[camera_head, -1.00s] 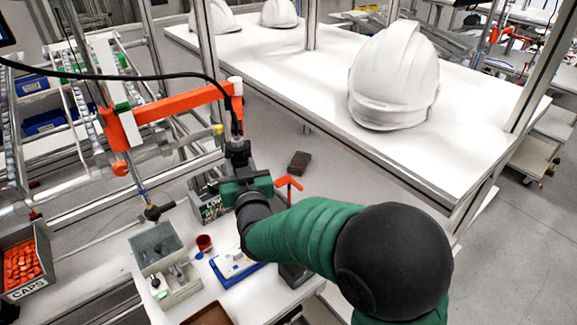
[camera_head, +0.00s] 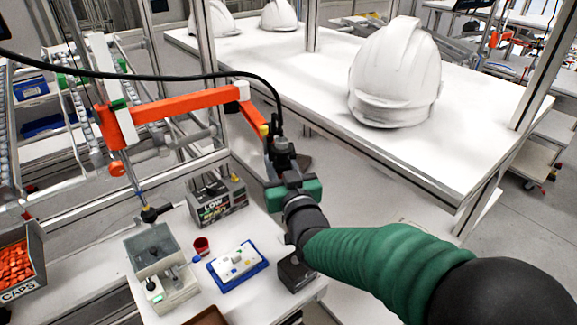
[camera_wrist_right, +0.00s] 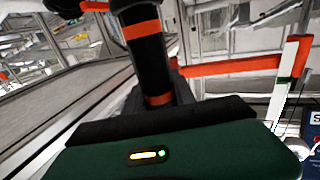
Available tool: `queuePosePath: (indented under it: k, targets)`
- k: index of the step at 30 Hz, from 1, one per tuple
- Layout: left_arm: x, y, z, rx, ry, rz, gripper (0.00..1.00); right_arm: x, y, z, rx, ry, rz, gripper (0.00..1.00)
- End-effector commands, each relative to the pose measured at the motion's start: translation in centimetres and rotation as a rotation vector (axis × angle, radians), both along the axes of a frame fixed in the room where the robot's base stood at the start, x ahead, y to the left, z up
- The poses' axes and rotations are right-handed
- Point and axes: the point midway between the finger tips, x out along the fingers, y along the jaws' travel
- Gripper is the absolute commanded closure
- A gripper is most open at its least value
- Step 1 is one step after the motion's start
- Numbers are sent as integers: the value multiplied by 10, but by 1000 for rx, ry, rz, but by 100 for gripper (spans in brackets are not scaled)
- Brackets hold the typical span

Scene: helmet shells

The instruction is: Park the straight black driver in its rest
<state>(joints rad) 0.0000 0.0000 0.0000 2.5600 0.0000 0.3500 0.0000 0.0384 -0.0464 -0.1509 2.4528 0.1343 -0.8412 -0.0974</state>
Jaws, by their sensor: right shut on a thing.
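The straight black driver (camera_head: 283,150) hangs at the end of an orange jointed arm (camera_head: 180,103), with a black cable at its top. In the right wrist view the driver (camera_wrist_right: 147,55) is a black cylinder with orange bands, slightly tilted. My right gripper (camera_head: 285,177) is shut on it, above the worktable's right side; it also shows in the right wrist view (camera_wrist_right: 165,100). A dark block (camera_head: 295,272) sits at the table's right edge, below the gripper; I cannot tell whether it is the rest. The driver's lower end is hidden. My left gripper is not in view.
A CAPS bin (camera_head: 20,265) stands left. A white bench (camera_head: 290,75) with helmets (camera_head: 395,75) stands behind.

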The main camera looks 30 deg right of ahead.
Motion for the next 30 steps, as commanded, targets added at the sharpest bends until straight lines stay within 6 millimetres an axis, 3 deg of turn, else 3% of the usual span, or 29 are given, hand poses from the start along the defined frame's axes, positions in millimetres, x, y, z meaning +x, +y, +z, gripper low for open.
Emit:
queuePosePath:
  k: [11, 24, 30]
  targets:
    - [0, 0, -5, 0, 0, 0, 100, 1, 0, 0, 0, -1, 0, 100]
    - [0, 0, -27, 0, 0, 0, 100, 38, -41, -1, -2, -2, -2, 100]
    - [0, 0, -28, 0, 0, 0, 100, 43, -47, 1, 0, -1, 0, 100]
